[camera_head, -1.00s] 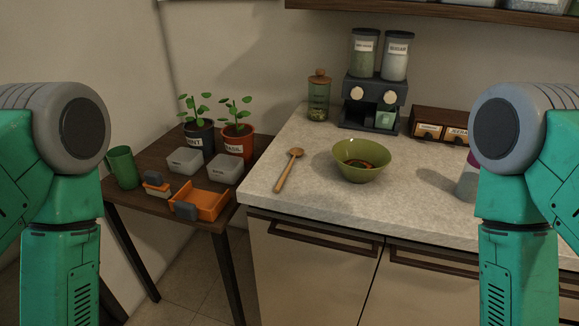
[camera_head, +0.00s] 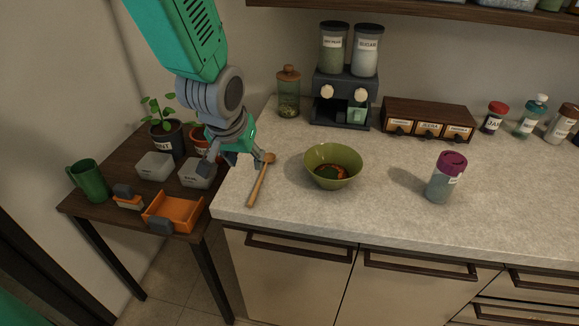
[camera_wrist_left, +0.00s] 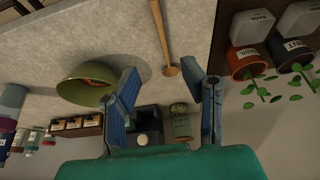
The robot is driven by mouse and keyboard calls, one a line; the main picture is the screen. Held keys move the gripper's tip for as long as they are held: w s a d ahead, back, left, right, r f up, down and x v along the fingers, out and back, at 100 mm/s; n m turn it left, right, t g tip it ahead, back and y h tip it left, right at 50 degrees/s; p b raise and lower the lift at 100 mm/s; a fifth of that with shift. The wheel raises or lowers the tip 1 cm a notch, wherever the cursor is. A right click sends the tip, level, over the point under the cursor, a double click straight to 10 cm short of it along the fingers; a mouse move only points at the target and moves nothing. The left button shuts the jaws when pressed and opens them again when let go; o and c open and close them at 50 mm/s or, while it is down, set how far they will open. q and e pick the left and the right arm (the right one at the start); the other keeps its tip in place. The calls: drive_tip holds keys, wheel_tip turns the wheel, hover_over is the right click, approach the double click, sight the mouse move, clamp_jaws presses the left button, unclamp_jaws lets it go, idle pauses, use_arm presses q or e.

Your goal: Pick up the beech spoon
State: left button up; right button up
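The beech spoon (camera_head: 260,182) lies on the pale counter left of the green bowl, its bowl end toward the back. In the left wrist view the spoon (camera_wrist_left: 161,38) shows beyond the gap between my fingers, with its round end nearest them. My left gripper (camera_head: 244,161) is at the counter's left edge, close to the spoon's round end, with its fingers spread. In the left wrist view the left gripper (camera_wrist_left: 163,84) is open and nothing is between its fingers. Whether a finger touches the spoon cannot be told. My right gripper is out of view.
A green bowl (camera_head: 322,168) with food stands right of the spoon. A purple-lidded jar (camera_head: 440,185) stands farther right. A glass jar (camera_head: 288,95) and dispenser (camera_head: 343,100) are behind. A lower side table (camera_head: 124,160) holds pots, a mug and an orange tray (camera_head: 172,212).

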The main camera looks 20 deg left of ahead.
use_arm(q)
hover_over(256, 187)
drive_tip(key=s, duration=0.2)
drive_tip(key=f, duration=0.7)
drive_tip(key=shift+d+f, duration=0.35)
drive_tip(key=shift+d, duration=0.05)
drive_tip(key=shift+a+x, duration=0.2)
drive_tip(key=shift+x, duration=2.5)
drive_tip(key=shift+s, duration=0.15)
drive_tip(key=shift+c, duration=0.4)
drive_tip(key=shift+d, duration=0.1)
clamp_jaws()
